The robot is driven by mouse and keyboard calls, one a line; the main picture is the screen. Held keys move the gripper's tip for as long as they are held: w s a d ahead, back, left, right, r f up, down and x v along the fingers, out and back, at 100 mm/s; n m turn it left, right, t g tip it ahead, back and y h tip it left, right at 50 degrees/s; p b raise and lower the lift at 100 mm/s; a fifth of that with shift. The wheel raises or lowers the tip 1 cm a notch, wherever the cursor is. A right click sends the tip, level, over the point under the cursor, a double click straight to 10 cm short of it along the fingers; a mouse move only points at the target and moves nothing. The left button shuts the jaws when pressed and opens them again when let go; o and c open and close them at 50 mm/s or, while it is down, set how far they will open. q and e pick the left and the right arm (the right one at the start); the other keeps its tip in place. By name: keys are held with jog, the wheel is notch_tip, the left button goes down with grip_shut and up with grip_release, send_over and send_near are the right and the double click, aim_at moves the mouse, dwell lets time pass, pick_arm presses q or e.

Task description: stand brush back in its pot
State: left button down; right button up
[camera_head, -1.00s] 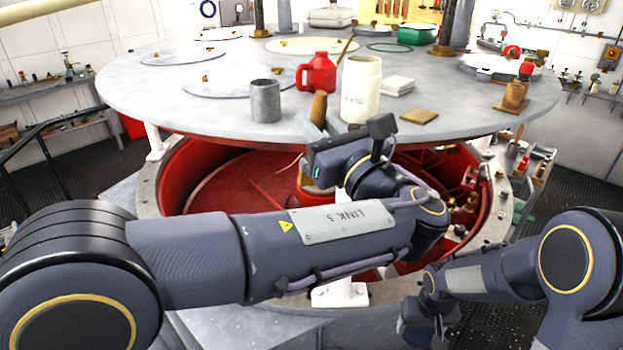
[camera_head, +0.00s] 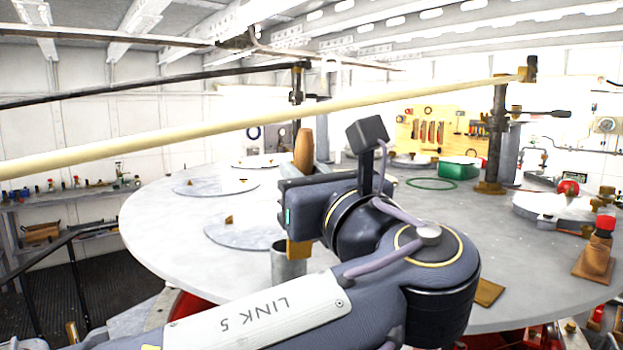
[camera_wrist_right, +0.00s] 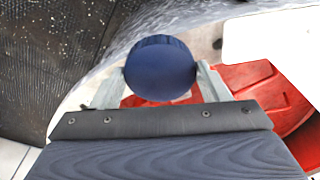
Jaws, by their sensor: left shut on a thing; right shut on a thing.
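The brush has a brown handle (camera_head: 304,150) and a tan lower end (camera_head: 299,249). My left gripper (camera_head: 316,185) is shut on it, between the two, with the handle pointing up. The grey pot (camera_head: 287,270) stands on the round table. The brush's lower end overlaps the right side of the pot's rim in the head view. I cannot tell whether it is inside. My left wrist hides part of the pot and the table behind. In the right wrist view my right gripper (camera_wrist_right: 160,85) is shut on a dark blue round thing (camera_wrist_right: 160,68).
The round grey table (camera_head: 160,230) has flat lids (camera_head: 245,230) on it. A green tub (camera_head: 459,167) stands at the back, and a brown block with a red top (camera_head: 596,255) at the right. A long cream pole (camera_head: 250,122) crosses the view. Red surfaces (camera_wrist_right: 265,90) lie below my right gripper.

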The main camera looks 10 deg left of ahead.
pick_arm(q)
jog(key=shift+w+a, duration=0.5)
jog(key=shift+w, duration=0.35)
jog(key=shift+w+a, duration=0.5)
jog(key=shift+w, duration=0.35)
jog(key=shift+w+a, duration=0.5)
jog(key=shift+w, duration=0.35)
pick_arm(e)
jog(key=shift+c, duration=0.2)
pick_arm(q)
notch_tip(320, 180, down, 8)
jog(key=w+b, duration=0.1)
jog(key=b, duration=0.4)
jog(key=shift+w+a, duration=0.2)
jog(key=shift+a, duration=0.2)
jog(key=c, duration=1.2)
grip_release()
pick_arm(e)
notch_tip(320, 180, down, 5)
jog(key=shift+f, duration=0.1)
pick_arm(q)
jog(key=shift+b+v, duration=1.3)
jog(key=shift+v, duration=4.7)
pick_arm(e)
jog(key=shift+f, duration=1.2)
